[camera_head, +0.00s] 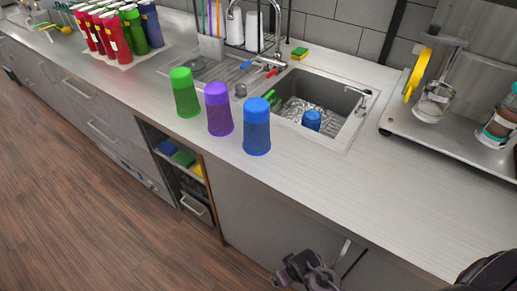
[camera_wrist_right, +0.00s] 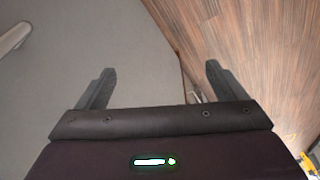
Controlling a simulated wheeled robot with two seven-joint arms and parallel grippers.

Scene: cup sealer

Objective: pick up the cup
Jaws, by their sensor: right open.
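Three upside-down-looking tapered cups stand in a row on the counter in the head view: a green cup (camera_head: 185,92), a purple cup (camera_head: 218,108) and a blue cup (camera_head: 256,126). Another blue cup (camera_head: 311,120) is inside the sink. My right gripper (camera_wrist_right: 160,66) is open and empty in the right wrist view, facing the grey cabinet front and the wooden floor. What appears to be the same gripper shows at the bottom of the head view (camera_head: 308,272), below the counter edge and apart from the cups. My left gripper is not in view.
The sink (camera_head: 338,138) lies behind and right of the cups. Red, green and blue bottles (camera_head: 115,35) stand at the back left. A metal tray with a sealer-like device (camera_head: 435,98) is at the right. The front right counter (camera_head: 370,205) is clear.

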